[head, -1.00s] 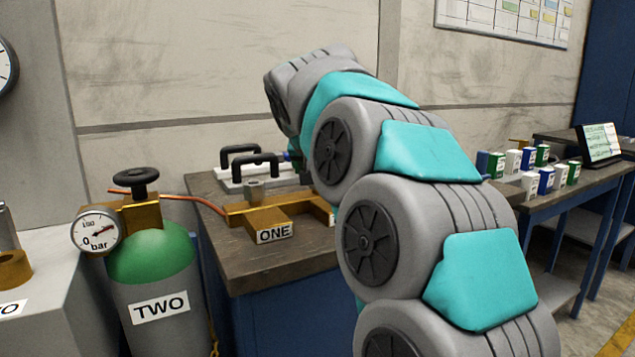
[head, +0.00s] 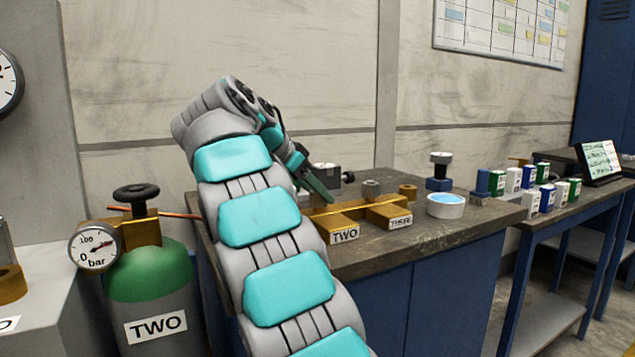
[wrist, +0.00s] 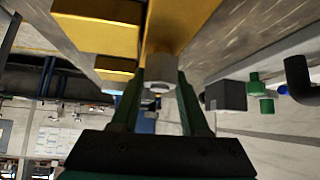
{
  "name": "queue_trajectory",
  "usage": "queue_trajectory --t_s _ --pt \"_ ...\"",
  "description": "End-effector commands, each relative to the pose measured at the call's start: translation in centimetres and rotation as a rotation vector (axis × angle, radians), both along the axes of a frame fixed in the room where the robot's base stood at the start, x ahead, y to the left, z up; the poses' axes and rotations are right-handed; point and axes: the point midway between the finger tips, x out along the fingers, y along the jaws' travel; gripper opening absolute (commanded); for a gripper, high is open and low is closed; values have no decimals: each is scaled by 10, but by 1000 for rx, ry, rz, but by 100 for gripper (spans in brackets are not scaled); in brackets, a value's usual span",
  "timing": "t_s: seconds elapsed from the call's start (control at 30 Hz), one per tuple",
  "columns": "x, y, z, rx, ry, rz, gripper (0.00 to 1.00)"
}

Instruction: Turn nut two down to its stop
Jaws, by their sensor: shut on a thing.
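My gripper (head: 325,198) is at the brass manifold (head: 376,207) on the bench, behind the block labelled TWO. Its dark green fingers come down at a slant. In the wrist view, my gripper (wrist: 161,82) has a finger on each side of a grey nut (wrist: 160,66) and is shut on it; this is nut two, going by its place behind the TWO label. In the head view nut two is hidden by the fingers. How far down it sits cannot be told.
A green gas cylinder (head: 150,275) with a gauge (head: 93,248) stands at left. A dark block (wrist: 226,95) is near the right finger. Block ONE is hidden behind my arm.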

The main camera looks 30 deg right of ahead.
Motion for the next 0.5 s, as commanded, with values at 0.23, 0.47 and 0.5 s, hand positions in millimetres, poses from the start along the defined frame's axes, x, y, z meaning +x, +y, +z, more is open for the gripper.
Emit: queue_trajectory --t_s 0.23,0.47,0.5 --pt "2 1 3 0 1 -97 0" --pt "1 0 1 -2 -1 -148 0" --pt "1 0 1 -1 -1 -152 0"
